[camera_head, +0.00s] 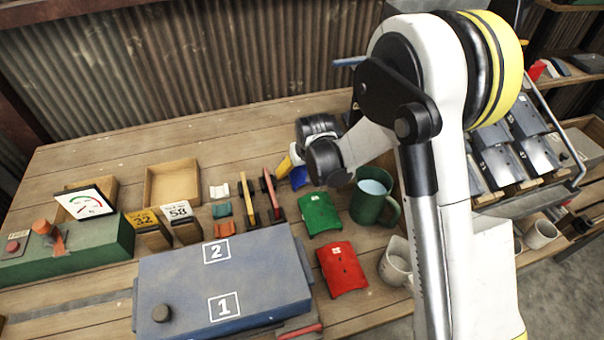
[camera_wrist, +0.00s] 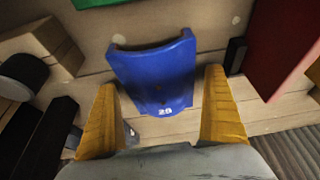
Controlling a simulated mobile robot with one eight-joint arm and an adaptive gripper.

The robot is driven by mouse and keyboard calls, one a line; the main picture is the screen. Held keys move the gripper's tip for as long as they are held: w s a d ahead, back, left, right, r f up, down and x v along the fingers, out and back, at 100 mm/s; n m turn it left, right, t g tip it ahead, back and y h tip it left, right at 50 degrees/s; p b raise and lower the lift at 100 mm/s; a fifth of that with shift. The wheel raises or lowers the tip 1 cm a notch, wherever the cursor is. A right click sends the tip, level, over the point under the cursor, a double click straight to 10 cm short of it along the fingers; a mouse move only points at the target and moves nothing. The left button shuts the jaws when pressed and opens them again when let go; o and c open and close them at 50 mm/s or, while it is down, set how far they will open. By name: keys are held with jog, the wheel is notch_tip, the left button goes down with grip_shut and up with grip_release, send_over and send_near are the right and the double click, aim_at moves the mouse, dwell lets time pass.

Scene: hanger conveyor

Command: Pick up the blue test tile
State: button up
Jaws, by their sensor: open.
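The blue test tile (camera_wrist: 155,75) is a curved blue piece marked 29, lying on the wooden table in the wrist view. My gripper (camera_wrist: 165,105) is open, with its two yellow fingers apart on either side of the tile's near, numbered end. The fingers do not grip it. In the head view a small part of the blue tile (camera_head: 300,178) shows beside my gripper (camera_head: 287,166), and my wrist hides the rest. I cannot tell the exact height of the fingertips over the table.
A green tile (camera_head: 320,212) and a red tile (camera_head: 342,268) lie nearby. A green mug (camera_head: 374,197) stands to the right. Brushes with red and dark handles (camera_head: 271,193) lie close on the left. A blue-grey box (camera_head: 175,270) fills the front, and the corrugated wall (camera_head: 200,60) is behind.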

jog(key=shift+r, duration=0.1)
jog(key=c, duration=1.4)
jog(key=shift+o, duration=0.2)
